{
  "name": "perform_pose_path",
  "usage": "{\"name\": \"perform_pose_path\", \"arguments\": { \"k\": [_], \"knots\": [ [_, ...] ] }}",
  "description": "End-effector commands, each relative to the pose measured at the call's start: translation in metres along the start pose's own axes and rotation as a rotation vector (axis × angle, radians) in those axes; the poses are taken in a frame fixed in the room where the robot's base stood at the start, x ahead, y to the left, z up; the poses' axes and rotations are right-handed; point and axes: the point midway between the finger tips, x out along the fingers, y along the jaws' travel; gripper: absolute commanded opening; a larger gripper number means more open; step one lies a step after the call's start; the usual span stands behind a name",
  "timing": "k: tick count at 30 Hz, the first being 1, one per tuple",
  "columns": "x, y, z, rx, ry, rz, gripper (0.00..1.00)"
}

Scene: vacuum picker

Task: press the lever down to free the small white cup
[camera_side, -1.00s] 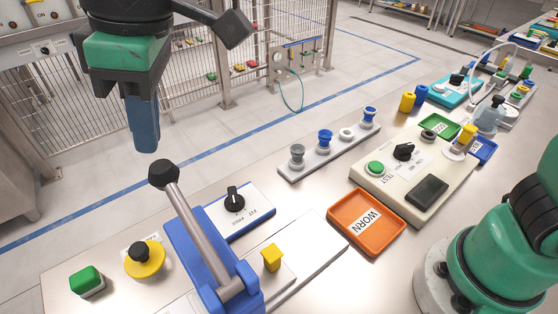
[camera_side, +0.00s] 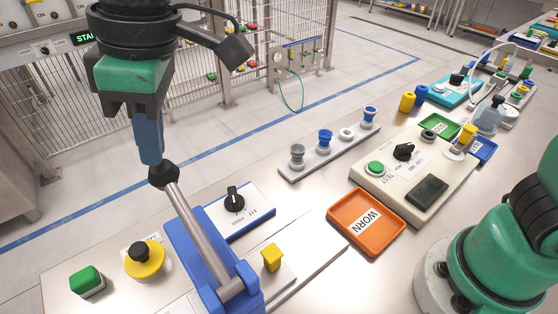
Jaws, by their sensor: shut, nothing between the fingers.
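The lever is a grey metal bar with a black knob (camera_side: 163,176), rising up and left from a blue press body (camera_side: 190,255). My gripper (camera_side: 151,158) is shut and empty, pointing down. Its blue fingertips are at the top of the knob, touching it or very nearly; I cannot tell which. A small white ring-like piece (camera_side: 347,133) sits in the grey rack (camera_side: 312,164) among blue and grey ones. I cannot tell whether it is the cup, and no white cup shows clearly at the press.
A dial box (camera_side: 235,200) marked FIT and a yellow block (camera_side: 271,257) stand beside the press. A yellow-based black button (camera_side: 144,258) and a green button (camera_side: 86,281) are left. An orange WORN tray (camera_side: 367,221) and a test box (camera_side: 400,180) are right.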

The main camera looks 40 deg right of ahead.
Motion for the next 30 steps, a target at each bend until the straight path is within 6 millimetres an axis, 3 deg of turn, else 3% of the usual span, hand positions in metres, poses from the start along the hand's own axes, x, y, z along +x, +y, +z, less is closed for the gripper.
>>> {"name": "perform_pose_path", "arguments": {
  "k": [30],
  "knots": [
    [0.040, 0.000, 0.009, 0.000, 0.000, -0.001, 0.00]
  ]
}}
